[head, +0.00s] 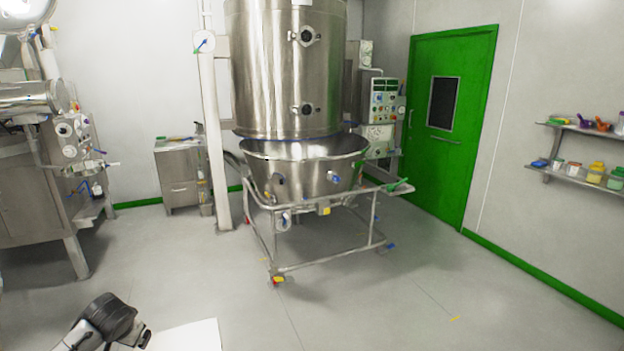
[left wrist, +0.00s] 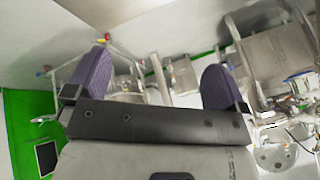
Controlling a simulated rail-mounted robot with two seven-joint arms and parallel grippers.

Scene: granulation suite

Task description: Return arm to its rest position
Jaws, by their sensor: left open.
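My left arm (head: 108,318) shows at the bottom left of the head view as a black and grey link, low over the floor. Its fingers cannot be made out there. In the left wrist view my left gripper (left wrist: 157,72) has its two purple-padded fingers wide apart with nothing between them. That view shows the room upside down behind the fingers. My right gripper is in neither view.
A large steel granulator (head: 290,75) with a bowl (head: 300,175) on a wheeled frame (head: 335,262) stands mid-room. Steel equipment (head: 30,200) is at left, a green door (head: 450,120) and wall shelves (head: 580,178) at right. The floor in front (head: 400,310) is mostly clear.

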